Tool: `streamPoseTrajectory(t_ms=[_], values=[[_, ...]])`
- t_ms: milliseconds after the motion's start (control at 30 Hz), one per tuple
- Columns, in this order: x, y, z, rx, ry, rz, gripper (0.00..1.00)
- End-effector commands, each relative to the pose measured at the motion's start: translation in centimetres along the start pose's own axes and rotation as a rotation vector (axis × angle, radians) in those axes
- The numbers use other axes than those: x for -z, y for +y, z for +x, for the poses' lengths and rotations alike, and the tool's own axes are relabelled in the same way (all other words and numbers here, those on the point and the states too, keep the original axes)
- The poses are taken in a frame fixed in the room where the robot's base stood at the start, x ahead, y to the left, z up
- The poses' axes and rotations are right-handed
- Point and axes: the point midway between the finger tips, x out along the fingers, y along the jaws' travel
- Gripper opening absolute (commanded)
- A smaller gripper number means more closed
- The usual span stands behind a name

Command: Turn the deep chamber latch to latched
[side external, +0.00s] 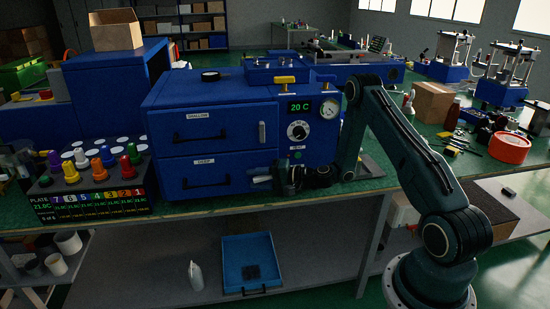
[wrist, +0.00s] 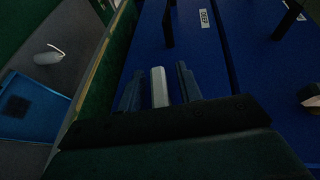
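The deep chamber latch is a light grey bar (wrist: 159,87), lying roughly level at the right end of the DEEP drawer. In the side view it is mostly hidden by my gripper (side external: 262,180). In the wrist view my gripper (wrist: 158,84) has one finger on each side of the bar, with narrow gaps showing, so it is open around it. The shallow chamber latch (side external: 262,132) stands upright above.
A dial (side external: 298,130) and a display reading 20 C (side external: 300,107) sit right of the drawers. The DEEP drawer handle (side external: 206,182) is left of my gripper. A rack of coloured knobs (side external: 92,185) stands at left. A blue tray (side external: 231,281) lies on the lower shelf.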

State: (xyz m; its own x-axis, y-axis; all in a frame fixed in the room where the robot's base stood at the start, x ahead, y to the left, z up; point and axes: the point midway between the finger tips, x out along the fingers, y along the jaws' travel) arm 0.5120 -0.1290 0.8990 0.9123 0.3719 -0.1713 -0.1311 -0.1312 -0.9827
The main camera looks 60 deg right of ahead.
Motion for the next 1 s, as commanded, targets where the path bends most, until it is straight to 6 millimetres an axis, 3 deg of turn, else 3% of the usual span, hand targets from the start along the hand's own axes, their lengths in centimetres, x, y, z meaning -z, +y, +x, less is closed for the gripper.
streamPoseTrajectory(t_ms=[267,1000], values=[[0.1,0.0,-1.9,-0.001,0.002,0.002,0.35],[0.1,0.0,-11.7,0.000,0.004,0.002,0.35]])
